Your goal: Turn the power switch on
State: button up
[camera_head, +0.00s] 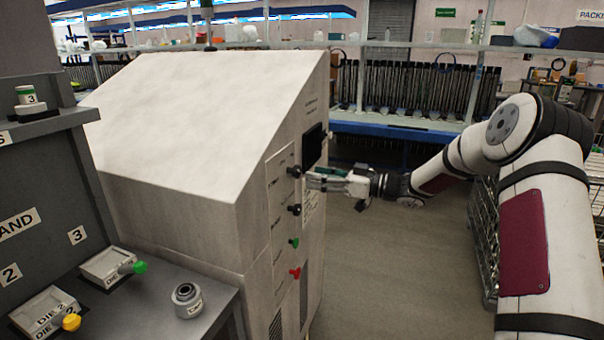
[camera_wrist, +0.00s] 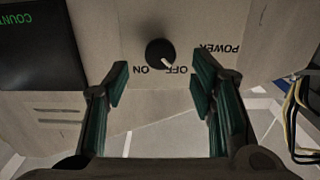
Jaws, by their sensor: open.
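The power switch is a round black knob (camera_wrist: 160,53) with a white pointer mark, on a beige panel in the wrist view. The upside-down labels ON and OFF sit to its left and right, with POWER further right. The mark points down-right, toward OFF. My gripper (camera_wrist: 160,82) is open, its two green-padded fingers on either side of the knob's line, with the tips just short of it. Nothing is between the fingers. In the head view my gripper (camera_head: 311,180) is at the machine's front panel, near the upper black knob (camera_head: 294,172).
A second black knob (camera_head: 295,209), a green knob (camera_head: 294,242) and a red knob (camera_head: 295,273) sit lower on the panel. A dark screen (camera_wrist: 42,45) is left of the switch in the wrist view. Cables (camera_wrist: 298,120) hang at right. A grey die stand (camera_head: 150,300) is at left.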

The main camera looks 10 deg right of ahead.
aim_at(299, 172)
jog(key=shift+x, duration=2.65)
jog(key=c, duration=1.1)
